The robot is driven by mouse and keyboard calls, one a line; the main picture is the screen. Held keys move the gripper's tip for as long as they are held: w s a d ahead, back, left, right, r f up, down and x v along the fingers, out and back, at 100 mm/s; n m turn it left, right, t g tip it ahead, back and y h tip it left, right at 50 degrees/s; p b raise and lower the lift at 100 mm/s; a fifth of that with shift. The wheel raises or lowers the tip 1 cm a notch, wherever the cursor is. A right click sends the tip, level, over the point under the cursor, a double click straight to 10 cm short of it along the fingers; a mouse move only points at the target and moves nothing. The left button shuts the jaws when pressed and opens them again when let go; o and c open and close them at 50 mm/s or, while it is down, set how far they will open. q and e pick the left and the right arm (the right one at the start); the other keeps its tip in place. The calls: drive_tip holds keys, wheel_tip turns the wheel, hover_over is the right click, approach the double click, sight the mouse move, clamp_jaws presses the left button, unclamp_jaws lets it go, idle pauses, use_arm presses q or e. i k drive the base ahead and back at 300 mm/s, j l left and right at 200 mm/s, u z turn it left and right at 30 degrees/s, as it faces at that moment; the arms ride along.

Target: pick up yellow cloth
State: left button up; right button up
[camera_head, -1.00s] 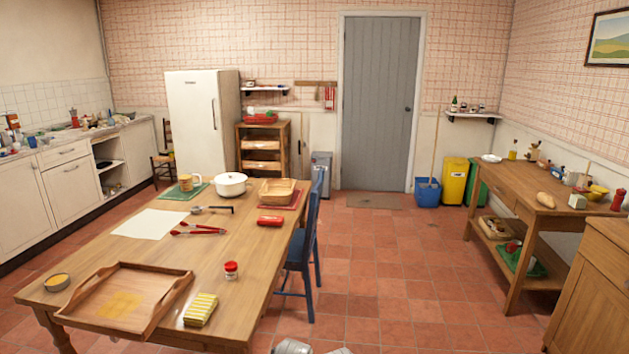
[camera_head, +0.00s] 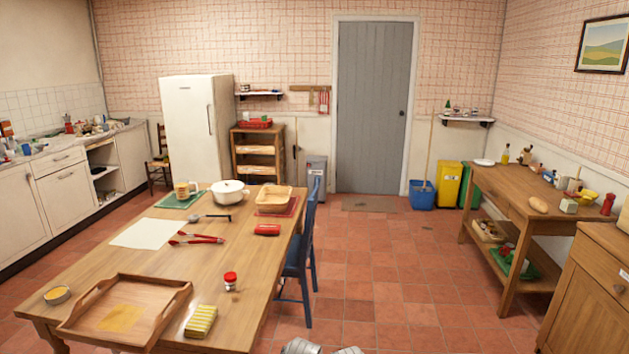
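A folded yellow-and-white striped cloth (camera_head: 201,321) lies on the near right corner of the wooden table (camera_head: 255,312), to the right of a wooden tray. The tray (camera_head: 92,322) has raised sides and a flat yellow patch (camera_head: 120,317) on its floor; I cannot tell whether that patch is cloth or a marking. Neither of my grippers shows clearly; only grey-white parts, probably mine, show at the bottom edge.
A red-lidded jar (camera_head: 230,281) stands just behind the striped cloth.

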sight(198, 326)
drive_tip(key=i+j, duration=0.1)
drive_tip(key=j, duration=0.3)
drive_tip(key=i+j+z, duration=0.1)
drive_tip(key=j, duration=0.3)
drive_tip(key=i+j, duration=0.1)
drive_tip(key=j, duration=0.3)
drive_tip(key=i+l+z, duration=0.05)
